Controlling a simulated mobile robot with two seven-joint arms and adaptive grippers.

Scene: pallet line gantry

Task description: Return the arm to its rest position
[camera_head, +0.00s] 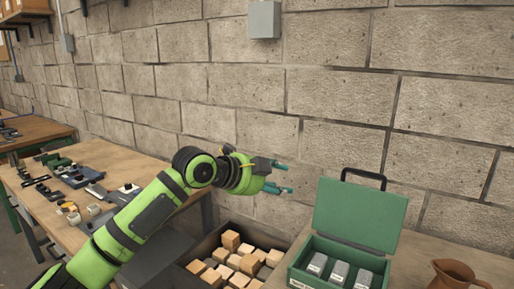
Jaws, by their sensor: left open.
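My left arm (135,222), green with black joints, reaches in from the lower left and rises toward the middle of the view. My left gripper (283,177) has teal fingers, which are apart with nothing between them. It is in the air in front of the block wall, above and behind the bin of wooden blocks and to the left of the open green case. My right gripper is out of view.
A green case (357,214) with its lid up holds grey pieces on the right table (419,245). A brown jug (458,275) stands beside it. Wooden blocks (231,240) fill a dark bin. The left bench (133,167) carries tools and parts. The wall (330,95) closes off the back.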

